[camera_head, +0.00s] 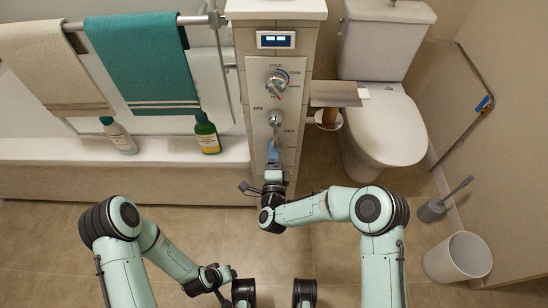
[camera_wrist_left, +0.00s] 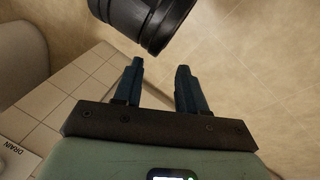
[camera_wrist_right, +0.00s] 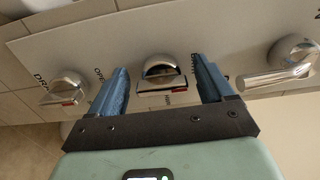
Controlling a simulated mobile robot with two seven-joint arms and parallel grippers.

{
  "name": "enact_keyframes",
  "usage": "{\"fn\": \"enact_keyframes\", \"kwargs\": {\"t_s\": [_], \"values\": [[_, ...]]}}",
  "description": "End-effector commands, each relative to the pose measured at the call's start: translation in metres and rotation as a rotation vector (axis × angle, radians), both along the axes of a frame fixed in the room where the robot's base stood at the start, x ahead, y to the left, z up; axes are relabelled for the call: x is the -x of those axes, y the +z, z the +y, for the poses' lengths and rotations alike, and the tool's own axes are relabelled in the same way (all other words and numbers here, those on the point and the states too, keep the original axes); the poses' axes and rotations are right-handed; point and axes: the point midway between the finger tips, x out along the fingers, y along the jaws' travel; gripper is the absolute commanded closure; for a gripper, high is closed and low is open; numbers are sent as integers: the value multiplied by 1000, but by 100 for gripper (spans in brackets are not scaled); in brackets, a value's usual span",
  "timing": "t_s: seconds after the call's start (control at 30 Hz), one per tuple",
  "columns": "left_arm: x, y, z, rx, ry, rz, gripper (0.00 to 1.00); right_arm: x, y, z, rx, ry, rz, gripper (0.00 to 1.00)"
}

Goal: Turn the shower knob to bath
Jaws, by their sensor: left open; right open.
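A grey control panel (camera_head: 262,95) stands on the tiled column in the head view. Its temperature knob (camera_head: 277,82) is at the top and an on/off lever knob (camera_head: 275,118) is below. My right gripper (camera_head: 273,150) is at the panel under the on/off knob. In the right wrist view, a chrome knob (camera_wrist_right: 160,75) with a red mark sits between the open fingers of that gripper (camera_wrist_right: 160,80), with a finger on each side; contact cannot be told. Its label is mostly hidden. My left gripper (camera_wrist_left: 157,80) is open and empty, low over the floor.
In the right wrist view, a drain knob (camera_wrist_right: 65,88) and a chrome lever (camera_wrist_right: 282,65) flank the middle knob. A paper holder (camera_head: 334,94) and toilet (camera_head: 385,110) stand right of the column. A green bottle (camera_head: 207,135) stands on the bath ledge to the left.

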Motion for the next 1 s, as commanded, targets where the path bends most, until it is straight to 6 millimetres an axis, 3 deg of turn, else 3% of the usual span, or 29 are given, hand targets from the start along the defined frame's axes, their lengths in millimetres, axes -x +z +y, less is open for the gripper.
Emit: {"fn": "enact_keyframes", "kwargs": {"t_s": [0.17,0.5,0.7,1.0], "values": [[3,3,-1,4,-3,7,59,12,1,1,-1,3,1,19],[19,15,-10,24,-21,49,59,86,1,1,1,4,4,19],[24,18,-12,32,-27,64,59,120,0,1,0,3,3,19],[27,19,-14,34,-29,70,59,135,0,0,0,0,1,19]]}}
